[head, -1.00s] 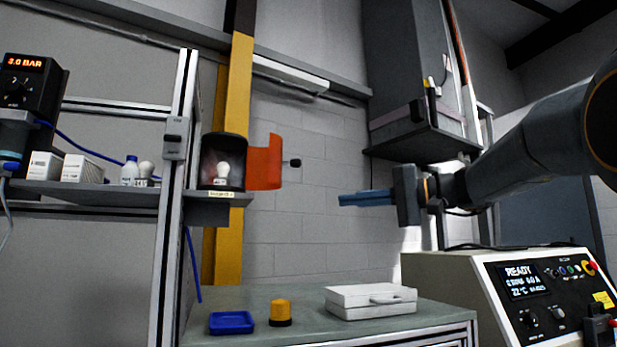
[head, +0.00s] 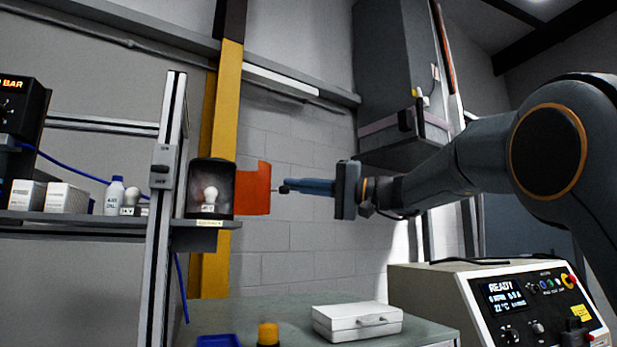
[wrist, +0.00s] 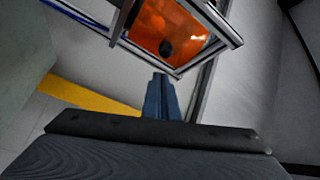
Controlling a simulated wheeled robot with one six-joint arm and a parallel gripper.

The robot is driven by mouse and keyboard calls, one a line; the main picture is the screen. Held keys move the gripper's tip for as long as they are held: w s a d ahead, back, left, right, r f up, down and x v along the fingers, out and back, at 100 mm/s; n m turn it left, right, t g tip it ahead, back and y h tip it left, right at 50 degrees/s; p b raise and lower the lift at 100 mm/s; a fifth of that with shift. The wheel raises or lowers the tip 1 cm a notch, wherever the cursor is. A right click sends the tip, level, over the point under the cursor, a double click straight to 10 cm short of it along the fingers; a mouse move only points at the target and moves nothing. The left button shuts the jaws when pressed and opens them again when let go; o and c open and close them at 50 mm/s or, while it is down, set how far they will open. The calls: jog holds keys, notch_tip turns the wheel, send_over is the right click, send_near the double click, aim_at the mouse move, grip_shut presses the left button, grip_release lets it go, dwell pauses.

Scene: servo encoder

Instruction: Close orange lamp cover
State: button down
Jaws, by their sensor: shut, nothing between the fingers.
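The orange lamp cover (head: 254,188) stands swung open to the right of a dark round lamp housing (head: 191,190) with a white bulb (head: 210,194) inside. A black knob (head: 284,189) sticks out from the cover's right side. My gripper (head: 288,187) is shut and empty, its blue fingers pointing left with the tips at the knob. I cannot tell whether they touch it. In the wrist view the orange cover (wrist: 160,22) and dark knob (wrist: 166,47) lie just beyond my fingertips (wrist: 157,78).
The housing sits on a shelf end (head: 205,228) beside a metal upright (head: 163,220). White boxes (head: 66,198) and a bottle (head: 114,195) stand left on the shelf. Below, a bench holds a white case (head: 357,320) and an orange-topped piece (head: 268,334). A control box (head: 500,300) stands right.

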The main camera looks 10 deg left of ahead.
jog(key=shift+s+d+f+p, duration=0.2)
jog(key=shift+s+f+p, duration=0.1)
jog(key=shift+s, duration=0.3)
jog(key=shift+s+d+f+p, duration=0.2)
jog(key=shift+s+f, duration=0.1)
jog(key=shift+s, duration=0.25)
